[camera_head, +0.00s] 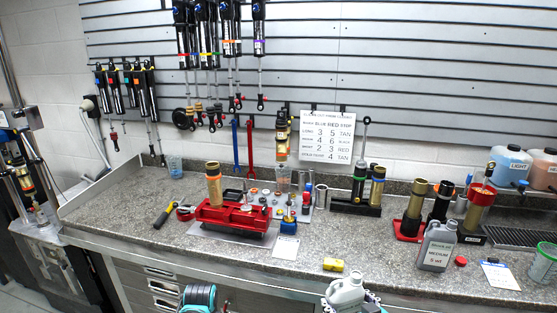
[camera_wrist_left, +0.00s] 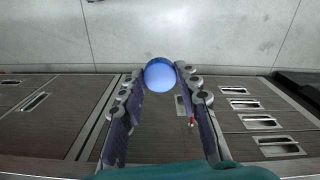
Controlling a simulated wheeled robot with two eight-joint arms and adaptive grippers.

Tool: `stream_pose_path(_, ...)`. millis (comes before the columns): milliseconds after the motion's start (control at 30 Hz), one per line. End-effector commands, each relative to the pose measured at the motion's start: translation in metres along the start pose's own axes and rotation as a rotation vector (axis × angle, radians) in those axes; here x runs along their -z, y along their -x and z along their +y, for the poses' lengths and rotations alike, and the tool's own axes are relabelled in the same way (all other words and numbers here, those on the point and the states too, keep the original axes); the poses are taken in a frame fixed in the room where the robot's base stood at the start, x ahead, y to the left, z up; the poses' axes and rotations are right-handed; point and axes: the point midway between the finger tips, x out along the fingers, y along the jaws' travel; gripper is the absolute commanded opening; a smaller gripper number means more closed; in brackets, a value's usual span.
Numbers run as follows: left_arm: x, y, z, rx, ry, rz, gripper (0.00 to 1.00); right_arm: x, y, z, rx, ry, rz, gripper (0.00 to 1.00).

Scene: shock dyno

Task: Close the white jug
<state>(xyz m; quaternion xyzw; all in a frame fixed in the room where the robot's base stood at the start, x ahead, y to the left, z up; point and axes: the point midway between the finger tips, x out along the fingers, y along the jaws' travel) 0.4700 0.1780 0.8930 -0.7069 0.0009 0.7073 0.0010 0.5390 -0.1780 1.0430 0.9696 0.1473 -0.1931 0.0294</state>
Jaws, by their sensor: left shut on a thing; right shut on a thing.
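The white jug (camera_head: 346,291) is at the bottom edge of the head view, in front of the bench. My right gripper (camera_head: 350,302) is shut around its body, and the jug looks roughly upright. Its top shows no coloured cap that I can make out. In the left wrist view, a round blue cap (camera_wrist_left: 160,75) is held between the fingertips of my left gripper (camera_wrist_left: 161,72), which is shut on it. The left arm's teal and dark end (camera_head: 198,298) shows low in the head view, left of the jug; its fingertips are not clear there.
The granite bench (camera_head: 130,210) lies beyond both grippers. Drawers (camera_head: 163,287) are below.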

Motion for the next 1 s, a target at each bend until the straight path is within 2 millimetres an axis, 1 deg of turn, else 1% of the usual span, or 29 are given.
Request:
stream_pose_path(400,0.0,0.001,0.0,0.0,0.002,0.0,0.23,0.0,-0.001,0.0,0.002,0.0,0.001,0.32)
stream_pose_path(567,0.0,0.001,0.0,0.0,0.002,0.0,0.23,-0.003,-0.006,-0.007,0.052,0.019,-0.001,0.32)
stream_pose_path(767,0.0,0.001,0.0,0.0,0.003,0.0,0.23,-0.012,-0.023,-0.03,0.219,0.088,0.002,0.32)
stream_pose_path(1000,0.0,0.001,0.0,0.0,0.003,0.0,0.23,-0.027,-0.049,-0.069,0.477,0.195,0.001,0.32)
